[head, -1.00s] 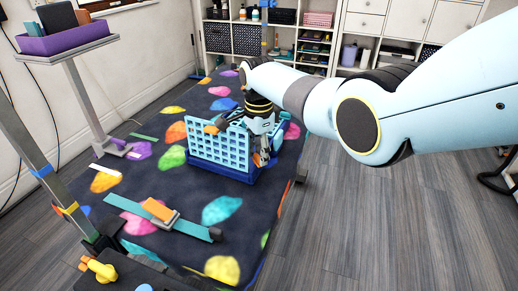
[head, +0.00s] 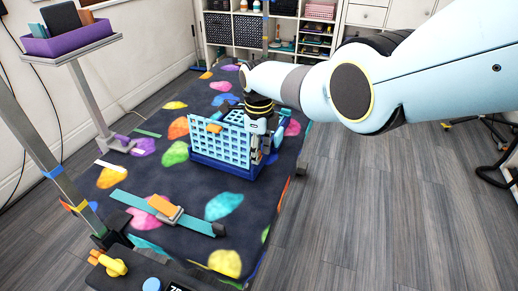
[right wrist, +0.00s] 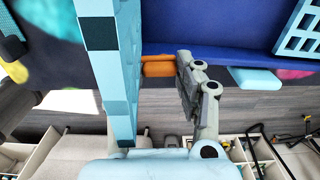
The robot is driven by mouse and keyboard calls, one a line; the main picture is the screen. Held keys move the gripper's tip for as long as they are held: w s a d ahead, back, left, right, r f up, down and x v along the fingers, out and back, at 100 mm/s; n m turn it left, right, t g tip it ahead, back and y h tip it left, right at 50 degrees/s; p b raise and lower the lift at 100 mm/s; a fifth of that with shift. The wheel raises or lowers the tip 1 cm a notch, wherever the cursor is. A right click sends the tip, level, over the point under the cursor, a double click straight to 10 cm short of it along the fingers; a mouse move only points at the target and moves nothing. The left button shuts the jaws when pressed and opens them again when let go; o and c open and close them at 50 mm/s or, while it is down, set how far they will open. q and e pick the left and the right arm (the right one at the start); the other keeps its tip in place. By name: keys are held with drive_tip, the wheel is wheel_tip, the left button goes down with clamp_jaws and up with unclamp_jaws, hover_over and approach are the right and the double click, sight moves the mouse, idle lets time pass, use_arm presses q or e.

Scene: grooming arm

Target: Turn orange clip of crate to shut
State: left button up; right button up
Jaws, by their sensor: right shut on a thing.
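The blue crate (head: 222,145), with light-blue grid walls, stands on the dark patterned rug. One orange clip (head: 214,128) shows at its upper left in the head view. Another orange clip (right wrist: 158,66) shows in the right wrist view, between a light-blue wall seen edge-on and a grey finger. My right gripper (head: 264,150) is at the crate's right end, pointing down. In the right wrist view one grey finger (right wrist: 190,85) is beside the clip; the other finger is hidden. The gripper is shut on what seems to be this clip. My left gripper is not in view.
A teal strip (head: 130,199) with an orange block (head: 163,205) lies on the rug (head: 180,235) in front of the crate. A purple tray (head: 62,42) stands on a post at left. Shelves (head: 275,28) line the back.

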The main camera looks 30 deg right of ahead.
drive_tip(key=shift+m, duration=0.6)
drive_tip(key=o, duration=1.2)
drive_tip(key=shift+c, duration=0.2)
wheel_tip(320, 180, up, 12)
